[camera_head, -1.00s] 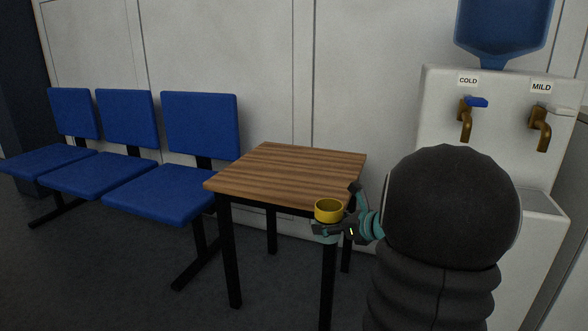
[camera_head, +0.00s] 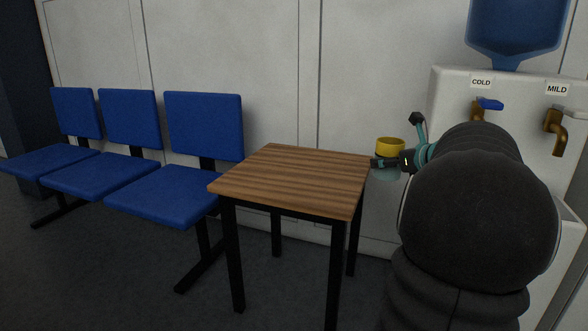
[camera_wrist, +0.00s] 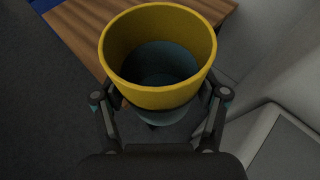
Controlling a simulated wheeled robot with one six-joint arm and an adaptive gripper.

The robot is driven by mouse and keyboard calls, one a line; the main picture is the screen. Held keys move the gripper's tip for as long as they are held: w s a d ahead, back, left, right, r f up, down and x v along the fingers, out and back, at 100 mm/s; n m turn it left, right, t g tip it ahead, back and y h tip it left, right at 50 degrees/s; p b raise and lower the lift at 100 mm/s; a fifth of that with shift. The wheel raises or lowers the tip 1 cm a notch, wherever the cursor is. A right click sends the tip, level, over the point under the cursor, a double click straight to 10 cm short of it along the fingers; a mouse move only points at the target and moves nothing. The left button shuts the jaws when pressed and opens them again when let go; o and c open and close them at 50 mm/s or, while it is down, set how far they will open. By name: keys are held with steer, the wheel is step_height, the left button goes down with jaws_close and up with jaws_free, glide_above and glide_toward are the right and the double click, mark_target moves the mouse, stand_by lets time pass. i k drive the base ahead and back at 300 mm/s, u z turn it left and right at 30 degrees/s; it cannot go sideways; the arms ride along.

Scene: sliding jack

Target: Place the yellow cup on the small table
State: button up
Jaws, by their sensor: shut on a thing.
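The yellow cup (camera_head: 390,146) is held upright by my gripper (camera_head: 388,163), just beyond the right edge of the small table (camera_head: 290,178) in the head view. The table has a striped wooden top and black legs, and its top is bare. In the wrist view the cup (camera_wrist: 158,99) has a yellow upper part, a teal inside and a teal lower part. My gripper's fingers (camera_wrist: 160,110) close on it from both sides. The table's corner (camera_wrist: 85,35) shows behind the cup at the upper left.
A water dispenser (camera_head: 450,95) with a blue bottle and taps stands at the right, close to my arm. A row of blue chairs (camera_head: 160,190) stands left of the table. A pale wall (camera_head: 260,70) runs behind.

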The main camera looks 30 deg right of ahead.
mark_target(300, 169)
steer(key=i, duration=0.9)
